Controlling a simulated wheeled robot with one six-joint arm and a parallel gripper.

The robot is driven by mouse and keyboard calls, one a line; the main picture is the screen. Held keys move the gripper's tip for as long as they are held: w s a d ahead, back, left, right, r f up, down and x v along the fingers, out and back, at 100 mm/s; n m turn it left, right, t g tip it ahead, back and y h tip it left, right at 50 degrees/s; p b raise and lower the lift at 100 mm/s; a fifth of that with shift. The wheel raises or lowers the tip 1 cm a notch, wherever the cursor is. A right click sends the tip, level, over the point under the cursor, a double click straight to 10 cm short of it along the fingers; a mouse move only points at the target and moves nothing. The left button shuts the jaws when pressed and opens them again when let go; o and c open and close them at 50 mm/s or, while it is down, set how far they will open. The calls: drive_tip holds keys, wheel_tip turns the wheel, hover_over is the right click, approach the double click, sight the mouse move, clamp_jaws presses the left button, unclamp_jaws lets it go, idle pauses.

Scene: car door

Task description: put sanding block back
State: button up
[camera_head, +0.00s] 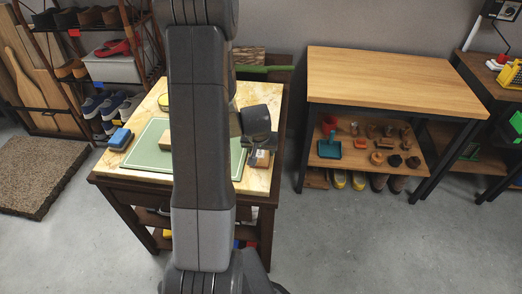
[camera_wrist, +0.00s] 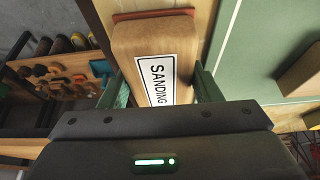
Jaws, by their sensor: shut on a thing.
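The sanding block (camera_wrist: 147,45) is a tan wooden block with a white label reading "SANDING" and a reddish strip along its far edge. My gripper (camera_wrist: 162,88) has its green fingers on both sides of the block and is shut on it. In the head view the block (camera_head: 260,159) shows just below my gripper (camera_head: 258,147), at the right side of the worktable (camera_head: 249,185), beside the green mat. I cannot tell whether the block touches the tabletop.
A green mat (camera_head: 147,160) with a pale border lies on the worktable; a tan block (camera_wrist: 304,72) rests on it. A blue-topped block (camera_head: 120,138) sits at the table's left. A shoe rack (camera_head: 100,60) stands left; a wooden bench (camera_head: 385,75) with small items on its lower shelf stands right.

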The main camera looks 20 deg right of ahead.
drive_tip(key=o, duration=0.6)
drive_tip(key=shift+f, duration=0.1)
drive_tip(key=p+v, duration=0.1)
drive_tip(key=v, duration=1.1)
drive_tip(key=shift+r+p, duration=0.2)
drive_tip(key=shift+p, duration=0.2)
